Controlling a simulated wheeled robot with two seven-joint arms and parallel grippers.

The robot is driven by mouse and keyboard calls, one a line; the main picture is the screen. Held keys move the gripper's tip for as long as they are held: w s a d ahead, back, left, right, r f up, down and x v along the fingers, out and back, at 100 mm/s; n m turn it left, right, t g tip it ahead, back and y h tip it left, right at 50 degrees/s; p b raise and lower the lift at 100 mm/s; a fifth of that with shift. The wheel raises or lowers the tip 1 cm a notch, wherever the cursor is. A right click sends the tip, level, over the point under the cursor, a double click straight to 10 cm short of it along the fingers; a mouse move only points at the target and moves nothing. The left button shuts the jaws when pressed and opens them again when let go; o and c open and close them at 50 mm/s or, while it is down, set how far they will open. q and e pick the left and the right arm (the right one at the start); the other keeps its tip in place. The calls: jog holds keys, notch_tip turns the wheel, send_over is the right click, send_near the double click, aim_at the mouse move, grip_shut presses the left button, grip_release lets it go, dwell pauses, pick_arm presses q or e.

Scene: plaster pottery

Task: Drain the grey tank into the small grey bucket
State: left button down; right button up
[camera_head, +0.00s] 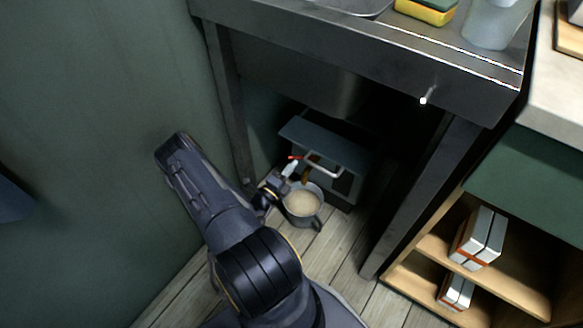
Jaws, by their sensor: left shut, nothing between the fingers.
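The grey tank (325,143) stands under the steel sink unit, with a pale curved handle on its front. A small tap with a red tip (294,157) shows at the tank's left front. A brownish strip, perhaps flowing liquid, hangs below it over the bucket. The small grey bucket (303,220) stands upright on the floor in front of the tank, with beige contents inside. My left gripper (278,184) is shut and empty beside the bucket's left rim, just below the tap. I cannot tell whether it touches either. My right gripper is out of view.
The steel sink unit (300,42) overhangs the tank, and its legs stand left and right. A yellow-green sponge (427,10) and a translucent container (493,25) are on top. Wooden shelves (520,275) hold white boxes at right. A green wall (90,130) is at left.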

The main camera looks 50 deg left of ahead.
pick_arm(q)
jog(key=shift+w+a, duration=0.45)
jog(key=shift+a, duration=0.3)
jog(key=shift+w+a, duration=0.4)
jog(key=shift+a, duration=0.35)
jog(key=shift+w+a, duration=0.45)
jog(key=shift+a, duration=0.3)
jog(key=shift+w+a, duration=0.1)
jog(key=shift+a, duration=0.05)
jog(key=p+v, duration=0.2)
jog(key=v, duration=0.6)
